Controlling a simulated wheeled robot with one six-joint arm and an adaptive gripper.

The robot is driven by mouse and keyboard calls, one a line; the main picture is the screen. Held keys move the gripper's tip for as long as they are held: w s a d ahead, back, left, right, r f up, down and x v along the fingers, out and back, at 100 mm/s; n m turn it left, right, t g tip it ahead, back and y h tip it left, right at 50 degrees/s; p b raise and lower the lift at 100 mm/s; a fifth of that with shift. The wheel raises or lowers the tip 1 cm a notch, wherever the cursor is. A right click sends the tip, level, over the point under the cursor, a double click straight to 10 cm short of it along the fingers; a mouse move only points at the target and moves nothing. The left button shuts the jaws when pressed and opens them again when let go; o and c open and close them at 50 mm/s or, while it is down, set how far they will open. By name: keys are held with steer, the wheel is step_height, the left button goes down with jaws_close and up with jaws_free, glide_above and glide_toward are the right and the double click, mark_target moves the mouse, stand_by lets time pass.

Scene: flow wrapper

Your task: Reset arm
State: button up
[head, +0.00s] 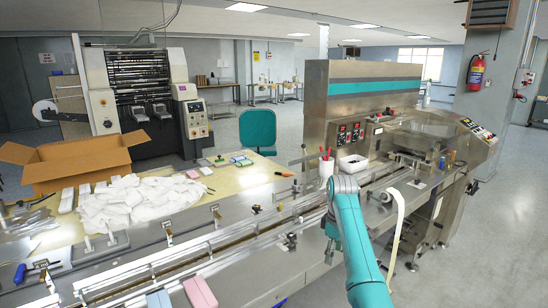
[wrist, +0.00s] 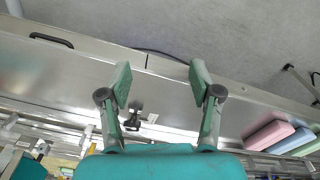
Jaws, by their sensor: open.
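My teal arm (head: 354,240) reaches up from the bottom of the head view in front of the flow wrapper (head: 362,95). Its gripper is low beyond the bend and mostly hidden in the head view. In the wrist view my gripper (wrist: 157,82) shows two green fingers spread wide apart. Nothing is between them. Behind them are the machine's metal side panel and the grey floor.
A pink block (head: 200,293) and a blue block (head: 160,299) lie at the machine's near edge. A cardboard box (head: 75,160) and white wrapping (head: 135,203) cover the table at left. A white cup (head: 326,168) holds red-handled tools. The floor at right is clear.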

steer(key=s+f+m+t, duration=0.1)
steer(key=s+f, duration=0.2)
steer(key=f, duration=0.6)
steer(key=s+f+m+t, duration=0.1)
steer(key=s+f, duration=0.2)
steer(key=f, duration=0.6)
steer(key=s+f+m+t, duration=0.15)
steer(key=s+f, duration=0.25)
steer(key=f, duration=0.4)
steer(key=s+f+m+t, duration=0.1)
steer(key=s+f+t, duration=0.1)
steer(key=s+f, duration=0.6)
steer(key=s+f+m+t, duration=0.1)
steer(key=s+f+t, duration=0.15)
steer(key=s, duration=0.95)
steer(key=s+r+m+t, duration=0.1)
steer(key=s+r, duration=0.2)
steer(key=s, duration=0.8)
steer(key=s+r+m+t, duration=0.2)
steer(key=s+r, duration=0.1)
steer(key=s, duration=0.8)
steer(key=s+r+m+t, duration=0.1)
steer(key=s+r, duration=0.6)
steer(key=r, duration=0.4)
steer(key=s+r+m+t, duration=0.2)
steer(key=s+r, duration=0.6)
steer(key=r, duration=0.4)
steer(key=shift+t, duration=0.3)
